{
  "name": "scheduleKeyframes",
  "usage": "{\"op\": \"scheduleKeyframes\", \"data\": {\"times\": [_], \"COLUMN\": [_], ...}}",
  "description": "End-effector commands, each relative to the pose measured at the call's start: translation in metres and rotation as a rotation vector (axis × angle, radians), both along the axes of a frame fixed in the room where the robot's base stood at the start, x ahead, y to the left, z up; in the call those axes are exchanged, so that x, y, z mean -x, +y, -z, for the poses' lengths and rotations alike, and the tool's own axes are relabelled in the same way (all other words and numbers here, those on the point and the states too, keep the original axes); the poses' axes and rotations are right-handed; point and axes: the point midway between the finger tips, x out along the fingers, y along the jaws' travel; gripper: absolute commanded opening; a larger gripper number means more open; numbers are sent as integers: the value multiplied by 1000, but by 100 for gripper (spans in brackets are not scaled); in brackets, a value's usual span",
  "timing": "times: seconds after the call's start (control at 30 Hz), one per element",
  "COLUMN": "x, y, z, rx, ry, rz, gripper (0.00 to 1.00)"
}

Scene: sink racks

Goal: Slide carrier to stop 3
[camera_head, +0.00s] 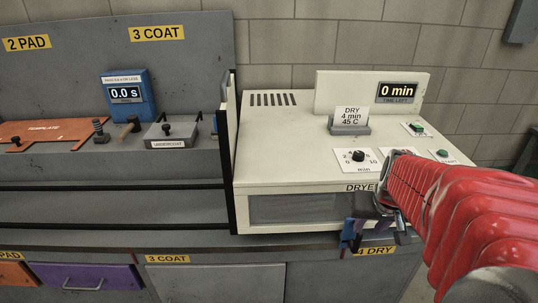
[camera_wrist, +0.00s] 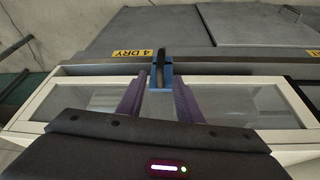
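The carrier, a small blue block (camera_wrist: 159,71) with an upright black handle, sits at the front rail by the 4 DRY label (camera_wrist: 132,54) in the wrist view. In the head view a blue piece (camera_head: 347,236), apparently the carrier, shows beside the 4 DRY label (camera_head: 376,251), partly hidden by my gripper (camera_head: 370,222). In the wrist view my gripper (camera_wrist: 159,88) has its two purple fingers apart. The blue block lies at the gap between their tips, with no clear contact. A lower yellow 3 COAT label (camera_head: 167,259) marks the front edge left of the carrier.
The cream dryer (camera_head: 275,150) stands behind my gripper, its time display (camera_head: 397,90) reading 0 min. A dark upright panel edge (camera_head: 231,160) separates it from the coat station. A purple drawer (camera_head: 95,277) is at lower left. The front edge between 3 COAT and 4 DRY looks clear.

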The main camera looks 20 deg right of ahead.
Motion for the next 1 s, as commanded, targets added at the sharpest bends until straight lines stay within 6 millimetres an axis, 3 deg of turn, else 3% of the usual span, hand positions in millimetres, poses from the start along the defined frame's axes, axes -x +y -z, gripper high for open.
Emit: {"op": "scheduleKeyframes", "data": {"times": [1.0], "x": [-38], "y": [-20], "z": [106], "rx": [-2], "ry": [2], "rz": [0], "gripper": [32]}}
